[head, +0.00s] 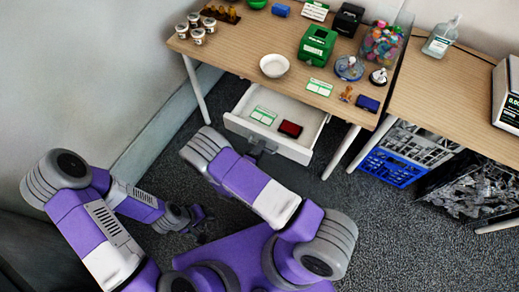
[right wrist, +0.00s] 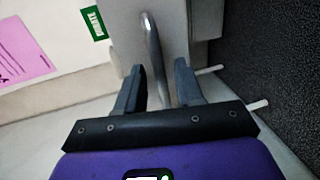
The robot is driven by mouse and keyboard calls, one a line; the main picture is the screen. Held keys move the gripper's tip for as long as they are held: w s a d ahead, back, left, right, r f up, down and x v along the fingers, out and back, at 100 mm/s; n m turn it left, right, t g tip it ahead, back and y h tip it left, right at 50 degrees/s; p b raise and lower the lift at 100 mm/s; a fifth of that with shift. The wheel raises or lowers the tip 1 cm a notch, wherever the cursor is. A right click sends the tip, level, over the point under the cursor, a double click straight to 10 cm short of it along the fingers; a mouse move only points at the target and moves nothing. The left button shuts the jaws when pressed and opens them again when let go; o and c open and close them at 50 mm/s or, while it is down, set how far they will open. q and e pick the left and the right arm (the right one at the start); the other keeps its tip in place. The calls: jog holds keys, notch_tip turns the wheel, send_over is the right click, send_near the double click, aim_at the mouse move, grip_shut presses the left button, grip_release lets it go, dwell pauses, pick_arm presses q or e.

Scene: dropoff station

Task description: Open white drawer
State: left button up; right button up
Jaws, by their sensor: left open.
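The white drawer (head: 273,140) under the left table stands pulled out in the head view. A green-and-white card (head: 263,115) and a dark red box (head: 290,129) lie inside it. My right gripper (head: 262,147) is at the middle of the drawer front, partly hidden by my wrist. In the right wrist view its fingers (right wrist: 160,85) are apart, one on each side of the grey metal handle (right wrist: 151,40), with a gap visible at the right finger. My left gripper (head: 202,222) is open and empty, low over the carpet and away from the drawer.
The wooden tabletop (head: 235,50) above holds a white bowl (head: 274,66), a green box (head: 317,45), several jars and small items. Table legs flank the drawer. A blue crate (head: 392,167) stands to the right.

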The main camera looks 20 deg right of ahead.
jog(key=p+v, duration=0.1)
jog(key=v, duration=0.6)
jog(key=shift+s+a, duration=0.2)
jog(key=shift+r, duration=0.1)
dwell(0.3)
